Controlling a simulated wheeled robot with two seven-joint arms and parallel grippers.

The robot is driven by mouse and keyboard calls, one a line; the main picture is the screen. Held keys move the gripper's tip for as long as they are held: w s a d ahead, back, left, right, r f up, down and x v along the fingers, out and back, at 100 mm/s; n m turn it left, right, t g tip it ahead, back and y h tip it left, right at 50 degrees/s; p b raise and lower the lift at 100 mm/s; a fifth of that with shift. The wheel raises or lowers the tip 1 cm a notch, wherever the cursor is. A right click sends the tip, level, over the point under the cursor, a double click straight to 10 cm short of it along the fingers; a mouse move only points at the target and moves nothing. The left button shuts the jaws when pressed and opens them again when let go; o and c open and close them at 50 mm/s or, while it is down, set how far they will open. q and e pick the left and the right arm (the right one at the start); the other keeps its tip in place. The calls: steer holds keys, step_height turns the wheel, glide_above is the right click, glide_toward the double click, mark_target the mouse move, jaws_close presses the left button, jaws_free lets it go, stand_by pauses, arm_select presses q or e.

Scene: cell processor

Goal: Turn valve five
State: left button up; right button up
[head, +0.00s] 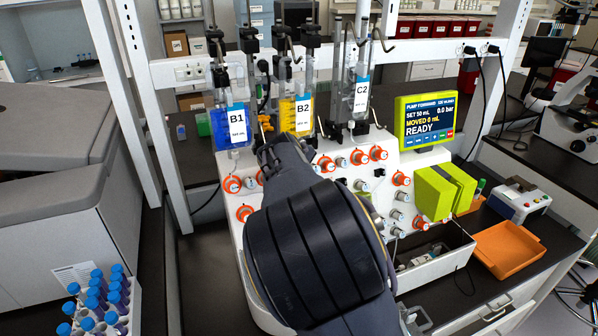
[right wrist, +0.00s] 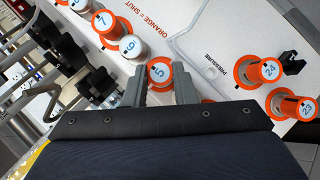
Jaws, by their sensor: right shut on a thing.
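Valve five (right wrist: 160,73) is a round knob with a white cap marked 5 and an orange ring, on the white panel of the cell processor (head: 238,208). In the right wrist view my right gripper (right wrist: 164,84) has one grey finger on each side of the knob and is shut on it. In the head view my dark right arm covers valve five and the fingers. My left gripper is not in view.
Close by are valve 7 (right wrist: 104,21), valve 6 (right wrist: 131,44), valve 24 (right wrist: 267,70) and valve 23 (right wrist: 284,103). Bags B1 (head: 237,122), B2 (head: 303,114) and C2 (head: 361,97) hang above the panel. A green-framed screen (head: 430,120) reads READY. An orange tray (head: 508,248) sits right.

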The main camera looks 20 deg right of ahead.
steer(key=o, duration=1)
steer(key=b+v, duration=0.1)
steer(key=v, duration=0.7)
steer(key=shift+b, duration=0.3)
steer(key=shift+d+f, duration=0.1)
